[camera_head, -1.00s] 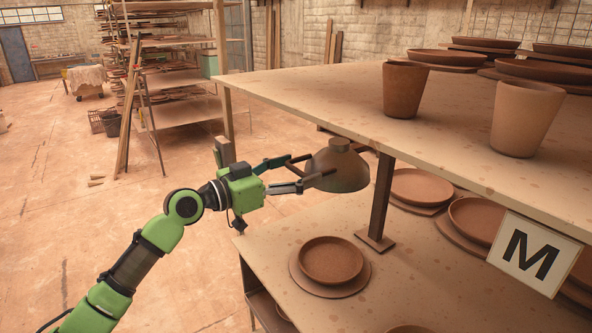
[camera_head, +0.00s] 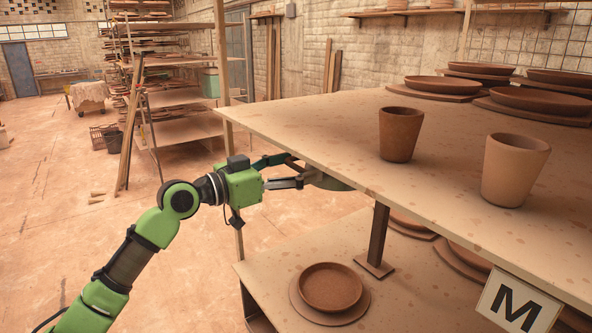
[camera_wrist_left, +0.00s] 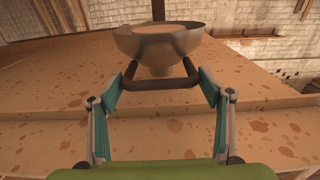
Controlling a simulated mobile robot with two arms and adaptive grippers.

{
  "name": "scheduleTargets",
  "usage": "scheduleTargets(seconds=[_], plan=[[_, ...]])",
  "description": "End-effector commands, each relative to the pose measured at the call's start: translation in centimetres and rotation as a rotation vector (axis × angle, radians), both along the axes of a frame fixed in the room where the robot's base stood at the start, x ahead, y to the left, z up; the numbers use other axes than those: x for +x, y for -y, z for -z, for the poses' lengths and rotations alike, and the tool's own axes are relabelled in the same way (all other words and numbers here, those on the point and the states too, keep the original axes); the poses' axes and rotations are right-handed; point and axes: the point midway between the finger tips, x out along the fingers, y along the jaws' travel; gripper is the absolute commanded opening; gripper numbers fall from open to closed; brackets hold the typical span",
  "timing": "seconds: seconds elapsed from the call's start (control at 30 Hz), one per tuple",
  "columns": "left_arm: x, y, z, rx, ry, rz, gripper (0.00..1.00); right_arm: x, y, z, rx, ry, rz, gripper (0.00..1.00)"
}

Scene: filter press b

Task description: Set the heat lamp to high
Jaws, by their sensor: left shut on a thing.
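My left gripper (camera_head: 292,172) reaches in from the left, just under the shelf edge, and is shut on the handle. Its fingers show on both sides of the bar in the wrist view. A dark post (camera_head: 377,235) stands behind the lamp on the lower shelf. My right gripper is out of view.
The upper shelf (camera_head: 300,125) carries two clay cups (camera_head: 400,135) (camera_head: 515,170) and several plates. The lower shelf (camera_head: 280,255) holds a plate (camera_head: 331,286) below the gripper. A sign marked M (camera_head: 518,303) hangs at right.

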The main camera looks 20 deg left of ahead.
Motion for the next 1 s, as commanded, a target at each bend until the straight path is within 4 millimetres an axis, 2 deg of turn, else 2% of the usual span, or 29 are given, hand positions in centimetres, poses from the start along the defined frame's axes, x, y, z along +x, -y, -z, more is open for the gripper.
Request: scheduleTargets(seconds=[0.03,0.1,0.43,0.57,1.0], plan=[[0.0,-0.3,-1.2,-0.011,0.022,-0.006,0.74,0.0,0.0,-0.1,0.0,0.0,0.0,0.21],[0.0,-0.2,-1.1,-0.01,0.02,-0.005,0.88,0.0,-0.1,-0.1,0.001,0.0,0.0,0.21],[0.0,-0.2,-0.5,-0.006,0.011,-0.003,0.88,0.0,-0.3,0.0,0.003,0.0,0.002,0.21],[-0.7,-0.8,-0.4,-0.004,0.01,-0.005,0.88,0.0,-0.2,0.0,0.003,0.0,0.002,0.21],[-7.3,-5.9,-0.4,-0.003,0.009,-0.005,0.88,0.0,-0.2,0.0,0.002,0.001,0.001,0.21]])
